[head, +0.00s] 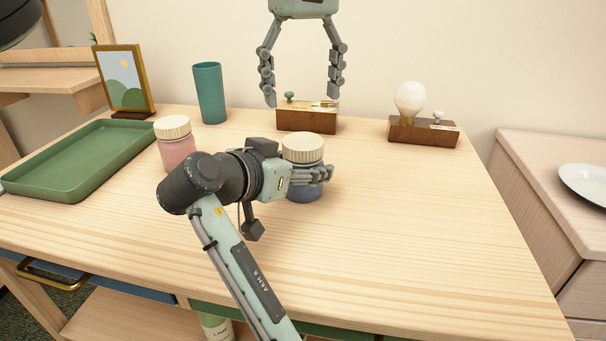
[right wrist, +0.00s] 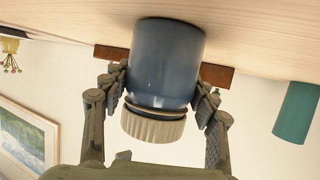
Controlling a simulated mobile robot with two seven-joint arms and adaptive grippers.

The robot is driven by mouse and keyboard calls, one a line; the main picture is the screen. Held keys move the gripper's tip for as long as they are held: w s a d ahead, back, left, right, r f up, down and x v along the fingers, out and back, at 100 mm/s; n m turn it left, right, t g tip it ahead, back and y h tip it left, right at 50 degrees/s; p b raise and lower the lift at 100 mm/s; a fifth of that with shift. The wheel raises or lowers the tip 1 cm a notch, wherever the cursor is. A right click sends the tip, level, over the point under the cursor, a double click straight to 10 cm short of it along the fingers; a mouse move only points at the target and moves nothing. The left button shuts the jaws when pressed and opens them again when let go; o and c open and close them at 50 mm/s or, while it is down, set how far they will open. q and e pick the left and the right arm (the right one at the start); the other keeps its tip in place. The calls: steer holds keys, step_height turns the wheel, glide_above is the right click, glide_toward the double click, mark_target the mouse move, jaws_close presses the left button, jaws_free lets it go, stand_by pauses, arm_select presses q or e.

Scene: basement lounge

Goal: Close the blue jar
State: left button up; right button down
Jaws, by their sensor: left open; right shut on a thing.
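The blue jar (head: 306,190) stands on the wooden table, partly hidden behind my right gripper. A cream ribbed lid (head: 303,147) sits on its mouth; I cannot tell how tight it is. My right gripper (head: 328,174) is shut on the jar's body from the side. In the right wrist view the jar (right wrist: 166,60) appears upside down between the fingers, its lid (right wrist: 153,127) looking slightly tilted, with a thin band between lid and body. My left gripper (head: 302,98) is open and empty, pointing down, above and behind the jar.
A pink jar (head: 177,153) with a cream lid and a green tray (head: 75,160) stand to the left. Behind are a framed picture (head: 124,80), a teal cup (head: 210,93) and two wooden blocks (head: 308,120) (head: 424,132), the right one with a bulb. The table's right front is clear.

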arm_select(q)
steer(key=n, duration=4.3)
